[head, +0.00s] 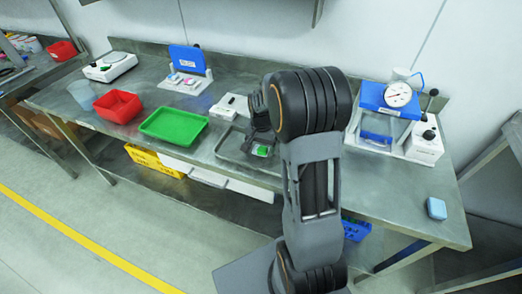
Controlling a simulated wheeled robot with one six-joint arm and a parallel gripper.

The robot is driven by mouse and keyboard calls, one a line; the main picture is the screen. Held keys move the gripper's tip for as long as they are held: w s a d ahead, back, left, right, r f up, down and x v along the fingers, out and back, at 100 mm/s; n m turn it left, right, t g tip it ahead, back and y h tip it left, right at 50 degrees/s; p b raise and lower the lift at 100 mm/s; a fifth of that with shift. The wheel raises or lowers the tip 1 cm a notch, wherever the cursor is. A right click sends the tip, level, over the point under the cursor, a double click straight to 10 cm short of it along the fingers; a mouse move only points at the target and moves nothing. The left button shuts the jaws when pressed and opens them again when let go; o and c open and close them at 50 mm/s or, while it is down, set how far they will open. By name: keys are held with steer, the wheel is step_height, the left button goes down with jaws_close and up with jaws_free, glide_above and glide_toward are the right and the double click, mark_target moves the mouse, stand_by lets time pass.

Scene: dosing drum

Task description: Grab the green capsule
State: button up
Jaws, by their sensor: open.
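A small bright green item (262,151), which looks like the green capsule, sits in a shallow grey metal tray (226,152) on the steel bench. My gripper (256,144) is over this tray, pointing down, just above or beside the green item. The jaws are open. My arm and gripper hide part of the tray, and I cannot tell whether the fingers touch the item.
A green tray (174,126) and a red bin (118,106) stand to the left on the bench (60,100). A small white device (230,106) is behind the grey tray. A blue-topped gauge machine (384,100) stands at right. A blue box (437,208) lies near the right edge.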

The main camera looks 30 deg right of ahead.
steer(key=shift+f, duration=0.45)
steer(key=shift+c, duration=0.5)
steer(key=c, duration=0.9)
